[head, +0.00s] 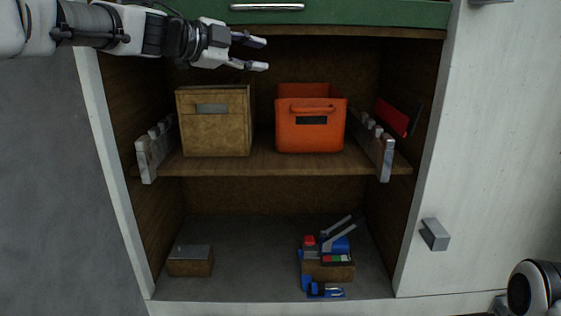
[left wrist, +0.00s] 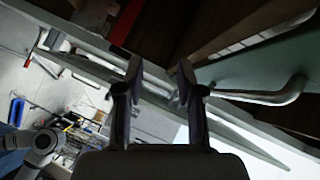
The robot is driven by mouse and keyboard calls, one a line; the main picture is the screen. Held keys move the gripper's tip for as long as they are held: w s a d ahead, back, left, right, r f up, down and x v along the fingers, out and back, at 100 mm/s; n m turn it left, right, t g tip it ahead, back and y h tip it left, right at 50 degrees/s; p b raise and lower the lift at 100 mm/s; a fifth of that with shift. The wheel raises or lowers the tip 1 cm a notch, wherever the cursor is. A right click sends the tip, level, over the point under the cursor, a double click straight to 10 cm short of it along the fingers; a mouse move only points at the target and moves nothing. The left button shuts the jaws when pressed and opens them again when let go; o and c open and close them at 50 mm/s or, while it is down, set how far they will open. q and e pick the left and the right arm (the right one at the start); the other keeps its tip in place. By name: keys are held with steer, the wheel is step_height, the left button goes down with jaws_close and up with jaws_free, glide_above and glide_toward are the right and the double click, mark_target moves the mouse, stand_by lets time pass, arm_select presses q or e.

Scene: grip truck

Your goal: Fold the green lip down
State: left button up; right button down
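The green lip (head: 355,13) is a flat panel across the top of the cabinet opening, with a silver bar handle (head: 267,7) on its front. The top of the panel is cut off by the head view. In the left wrist view the pale green panel (left wrist: 240,70) and its bar handle (left wrist: 275,97) lie to the right of the fingers. My left gripper (head: 264,55) is open and empty, just below the handle and the panel's lower edge, pointing right. Its fingers also show apart in the left wrist view (left wrist: 160,72).
A tan box (head: 215,130) and an orange bin (head: 310,135) stand on the cabinet shelf (head: 265,167). A red item (head: 392,117) is at the right wall. Below are a small brown box (head: 190,265) and blue parts (head: 326,290). A white door (head: 480,150) is right.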

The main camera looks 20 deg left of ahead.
arm_select(q)
steer(key=d+f+n+g+b, duration=0.1)
steer(key=d+f+n, duration=0.1)
steer(key=f, duration=1.4)
steer(key=w+d+f+n+g+b, duration=0.1)
steer(key=f+n, duration=0.4)
steer(key=f, duration=1.1)
steer(key=shift+w+d+b, duration=0.25)
steer(key=shift+d+b, duration=0.3)
steer(key=shift+d, duration=0.3)
